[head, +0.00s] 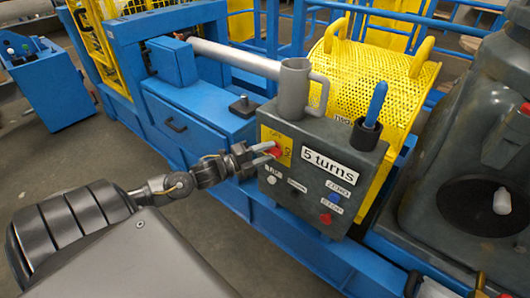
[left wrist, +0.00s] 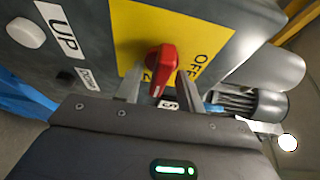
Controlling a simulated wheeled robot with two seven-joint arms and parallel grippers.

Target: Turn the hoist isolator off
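The hoist isolator is a red rotary knob (head: 275,151) on a yellow plate (head: 271,134), on the front of a grey control box (head: 310,195). In the left wrist view the knob (left wrist: 163,62) stands near the middle, with the word OFF to its right on the plate (left wrist: 200,22). My left gripper (head: 265,153) is at the knob. In the left wrist view its two fingers (left wrist: 158,82) are apart, one on each side of the knob, with a gap showing at the left. Contact is not clear. My right gripper is not in view.
The box also carries a white UP button (left wrist: 25,32), a blue button (head: 334,198), a red button (head: 325,218) and a "5 turns" label (head: 328,165). A grey cup with a handle (head: 294,88) and a blue-handled tool (head: 376,103) stand on top. A yellow perforated guard (head: 372,85) is behind.

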